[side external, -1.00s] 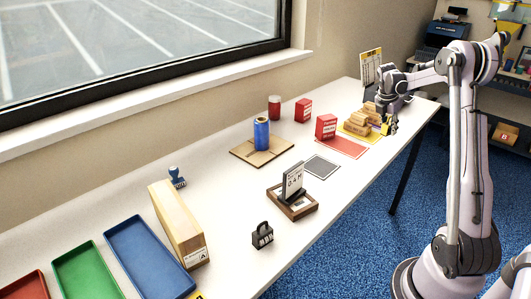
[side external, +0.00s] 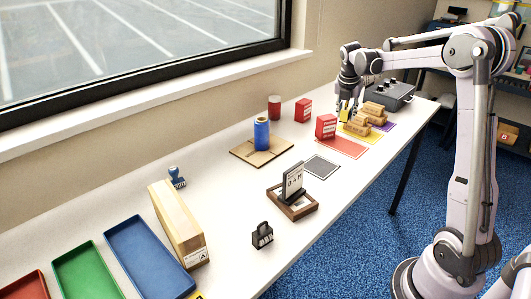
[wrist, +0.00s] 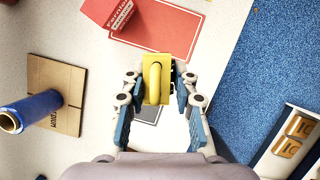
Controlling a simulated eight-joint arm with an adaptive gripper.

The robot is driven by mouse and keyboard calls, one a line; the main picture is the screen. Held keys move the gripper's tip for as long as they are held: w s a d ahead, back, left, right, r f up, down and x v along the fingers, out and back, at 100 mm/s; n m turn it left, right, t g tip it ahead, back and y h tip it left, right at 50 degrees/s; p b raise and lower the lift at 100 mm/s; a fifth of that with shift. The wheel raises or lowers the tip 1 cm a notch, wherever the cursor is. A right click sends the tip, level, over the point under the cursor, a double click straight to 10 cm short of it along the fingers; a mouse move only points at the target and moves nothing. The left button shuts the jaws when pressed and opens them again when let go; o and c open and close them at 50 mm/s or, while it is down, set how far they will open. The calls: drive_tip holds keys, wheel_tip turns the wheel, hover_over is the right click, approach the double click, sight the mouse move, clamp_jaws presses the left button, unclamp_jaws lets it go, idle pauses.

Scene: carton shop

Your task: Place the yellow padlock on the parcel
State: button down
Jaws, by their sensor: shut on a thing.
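My gripper (side external: 346,108) is shut on the yellow padlock (wrist: 153,85) and holds it above the far part of the table, beside the red box and the yellow mat. In the wrist view my gripper (wrist: 160,82) has a finger on each side of the padlock, with the shackle facing the camera. In the side view the padlock (side external: 345,114) is small and partly covered by the fingers. A long tan carton (side external: 177,223) with a white label stands at the near left, far from my gripper. I cannot tell for certain that it is the parcel.
A red box (side external: 326,127), red mat (side external: 342,148) and yellow mat (side external: 368,132) with small cartons lie near my gripper. A blue roll (side external: 262,133), calendar stand (side external: 293,182), dark padlock (side external: 262,236), blue stamp (side external: 177,178) and blue tray (side external: 150,258) stand along the table.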

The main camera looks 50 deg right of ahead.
drive_tip(key=w+a+r+n+t+y, duration=0.1)
drive_tip(key=w+a+r+n, duration=0.15)
drive_tip(key=a, duration=0.75)
drive_tip(key=w+a+r+n+t, duration=0.1)
drive_tip(key=w+a+n, duration=0.3)
drive_tip(key=a, duration=0.6)
drive_tip(key=w+a+r+n+t+y, duration=0.1)
drive_tip(key=w+a+n, duration=0.25)
drive_tip(key=a, duration=0.65)
drive_tip(key=n+y, duration=0.2)
drive_tip(key=n, duration=0.3)
hover_over(170, 204)
drive_tip(key=s, duration=0.2)
drive_tip(key=x, duration=0.3)
drive_tip(key=shift+s+d+f, duration=0.1)
drive_tip(key=shift+s+f, duration=0.2)
drive_tip(key=shift+f, duration=2.2)
drive_tip(key=shift+f, duration=0.1)
